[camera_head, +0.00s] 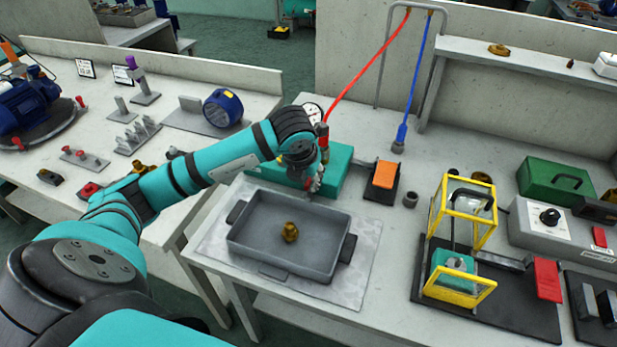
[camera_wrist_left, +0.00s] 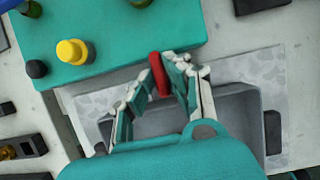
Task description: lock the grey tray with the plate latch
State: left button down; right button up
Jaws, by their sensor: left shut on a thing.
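The grey tray (camera_head: 243,247) lies on a pale patterned mat on the bench, with a brass part (camera_head: 290,232) inside it. I cannot tell whether the red piece belongs to the plate latch. The gripper hides part of the tray in the left wrist view. My right gripper is not in view.
A red hose (camera_head: 367,68) comes down close to my left wrist; a blue hose (camera_head: 415,75) hangs farther right. An orange-topped block (camera_head: 385,175) stands right of the teal box. A yellow frame (camera_head: 466,212) stands on a black base. Bare bench lies right of the mat.

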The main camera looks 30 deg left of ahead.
pick_arm(q)
jog(key=shift+w+r, duration=0.1)
jog(key=c, duration=1.3)
grip_release()
jog(key=v, duration=1.2)
